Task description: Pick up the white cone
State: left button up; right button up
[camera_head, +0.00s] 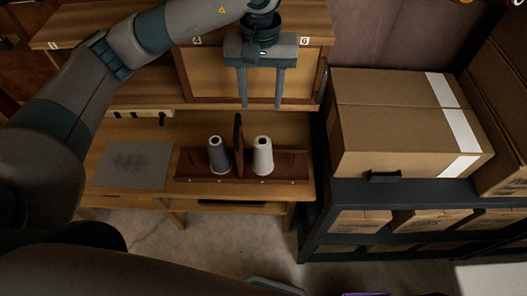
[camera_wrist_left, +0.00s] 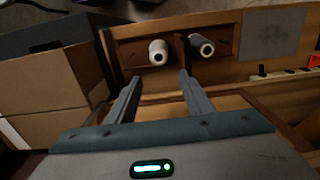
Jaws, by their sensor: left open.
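The white cone (camera_head: 263,156) stands upright on a dark wooden rack (camera_head: 291,166) on the workbench, to the right of an upright divider. A dark grey cone (camera_head: 219,155) stands to the left of the divider. My left gripper (camera_head: 261,104) is open and empty, above and behind the cones in the head view. In the left wrist view the white cone (camera_wrist_left: 158,52) shows beyond the open fingers (camera_wrist_left: 155,90), near the gap between them, and the dark cone (camera_wrist_left: 201,46) lies to its right. The fingers look apart from both cones. My right gripper is not seen.
A large cardboard box (camera_head: 390,125) sits on a black shelf (camera_head: 345,191) right of the bench. A grey mat (camera_head: 133,165) lies on the bench at left. A wooden cabinet with a framed panel (camera_head: 213,80) stands behind the rack.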

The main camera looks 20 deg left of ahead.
pick_arm(q)
jog(key=shift+f, duration=0.1)
jog(key=p, duration=0.4)
send_over(262, 143)
notch_tip(262, 143, down, 11)
jog(key=shift+s+d+f, duration=0.1)
jog(key=shift+s+f, duration=0.25)
jog(key=shift+f, duration=0.2)
jog(key=shift+s+d+f+p, duration=0.15)
jog(key=shift+f+p, duration=0.4)
jog(key=shift+p, duration=0.4)
notch_tip(262, 143, down, 3)
jog(key=shift+s+f+p, duration=0.15)
jog(key=shift+f+p, duration=0.05)
jog(key=shift+p, duration=0.85)
jog(key=shift+f, duration=0.35)
jog(key=shift+c, duration=0.2)
